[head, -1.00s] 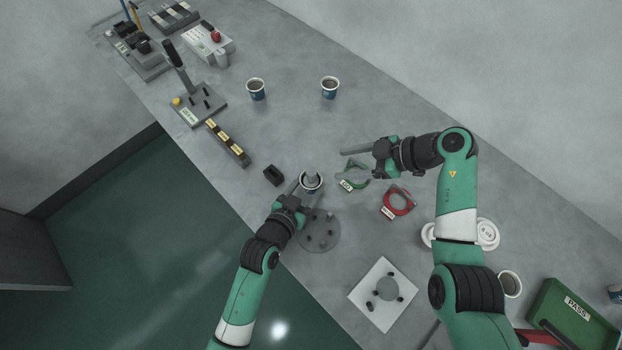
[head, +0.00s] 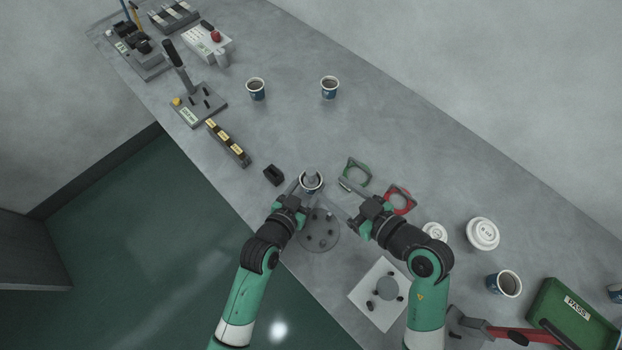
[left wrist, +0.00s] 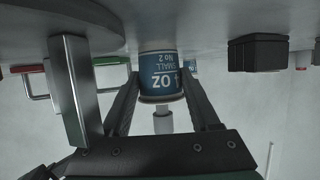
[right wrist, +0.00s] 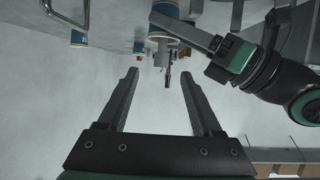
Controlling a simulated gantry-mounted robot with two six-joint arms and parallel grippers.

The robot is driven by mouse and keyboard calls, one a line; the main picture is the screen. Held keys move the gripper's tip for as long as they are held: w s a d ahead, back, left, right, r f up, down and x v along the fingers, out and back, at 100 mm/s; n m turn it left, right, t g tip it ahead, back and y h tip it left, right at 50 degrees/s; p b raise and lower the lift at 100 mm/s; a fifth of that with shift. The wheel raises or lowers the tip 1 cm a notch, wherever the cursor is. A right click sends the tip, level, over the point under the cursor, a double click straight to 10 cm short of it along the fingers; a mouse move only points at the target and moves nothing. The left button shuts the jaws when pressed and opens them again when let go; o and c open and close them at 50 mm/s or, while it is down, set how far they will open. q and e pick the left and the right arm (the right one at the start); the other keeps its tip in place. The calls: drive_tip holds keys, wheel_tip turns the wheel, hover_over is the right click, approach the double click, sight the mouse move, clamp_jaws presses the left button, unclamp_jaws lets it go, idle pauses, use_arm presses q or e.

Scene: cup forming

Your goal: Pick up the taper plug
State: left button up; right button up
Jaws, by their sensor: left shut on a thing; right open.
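The taper plug (head: 311,172) is a grey piece standing in the mouth of a small paper cup (head: 303,187). In the left wrist view, which looks inverted, the pale plug (left wrist: 163,121) sticks out past the rim of the blue-banded cup (left wrist: 160,72). My left gripper (head: 311,185) is shut around that cup, with one finger on each side. My right gripper (head: 334,192) is open and empty, just right of the cup, apart from the plug. In the right wrist view, the cup and plug lie beyond its spread fingers (right wrist: 160,74), partly behind my left finger.
A round grey plate (head: 318,241) with pegs lies under my grippers. A black block (head: 273,175) stands left of the cup.

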sight(315, 176)
drive_tip(key=x, duration=0.9)
drive_tip(key=shift+a, duration=0.2)
drive_tip(key=shift+c, duration=0.4)
clamp_jaws()
drive_tip(key=shift+r, duration=0.1)
